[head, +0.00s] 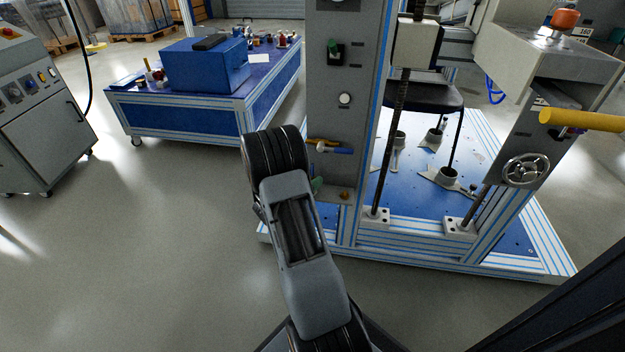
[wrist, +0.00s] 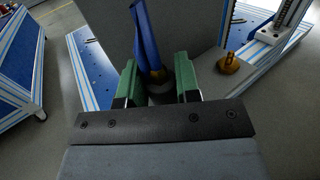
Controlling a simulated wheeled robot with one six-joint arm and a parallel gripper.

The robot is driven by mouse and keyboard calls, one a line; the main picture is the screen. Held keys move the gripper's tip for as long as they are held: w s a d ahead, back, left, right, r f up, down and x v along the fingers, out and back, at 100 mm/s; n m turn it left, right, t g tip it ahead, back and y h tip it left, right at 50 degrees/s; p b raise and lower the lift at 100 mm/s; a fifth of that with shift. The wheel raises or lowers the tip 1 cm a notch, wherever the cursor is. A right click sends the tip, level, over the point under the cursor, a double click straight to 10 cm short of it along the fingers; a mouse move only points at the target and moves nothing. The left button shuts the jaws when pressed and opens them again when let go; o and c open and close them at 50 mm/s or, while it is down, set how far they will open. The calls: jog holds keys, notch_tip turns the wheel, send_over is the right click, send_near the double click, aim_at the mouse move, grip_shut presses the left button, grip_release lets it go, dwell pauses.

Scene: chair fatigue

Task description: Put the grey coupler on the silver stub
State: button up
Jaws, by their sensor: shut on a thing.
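In the wrist view, my gripper (wrist: 158,82) has its two green fingers on either side of a dark grey round piece (wrist: 160,87), which looks like the grey coupler. A blue length (wrist: 146,35) rises just above it; I cannot tell if the two are joined. I cannot make out the silver stub for certain in either view.
A brass knob (wrist: 228,63) sits right of my fingers. A blue bench (head: 180,125) stands behind at left. Open floor lies at left.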

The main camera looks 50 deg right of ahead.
jog(key=shift+f, duration=0.15)
jog(key=o, duration=1)
jog(key=a+p, duration=0.4)
jog(key=a, duration=1)
jog(key=shift+w, duration=0.25)
jog(key=shift+d, duration=0.1)
jog(key=s+a+r+m+g+y+p, duration=0.1)
jog(key=s+a+r+m+y+p, duration=0.2)
jog(key=r+p, duration=0.45)
jog(key=s+a+r+m+g+y+p, duration=0.1)
jog(key=s+r+m+y+p, duration=0.25)
jog(key=r, duration=0.65)
jog(key=s+a+r+m+g+y+p, duration=0.1)
jog(key=s+a+r+m+y+p, duration=0.2)
jog(key=r+p, duration=0.5)
jog(key=a+r+m+t+y+p, duration=0.2)
jog(key=a+r+y+p, duration=0.1)
jog(key=r, duration=0.5)
jog(key=s+a+r+m+t+y+p, duration=0.1)
jog(key=a+r+m+t+y+p, duration=0.1)
jog(key=a+r+p, duration=0.4)
jog(key=a+r+m+t+y+p, duration=0.3)
jog(key=r+p, duration=0.3)
jog(key=r, duration=0.4)
jog(key=shift+s+a+m+y, duration=0.35)
jog(key=shift+a+m, duration=0.2)
jog(key=shift+a, duration=0.3)
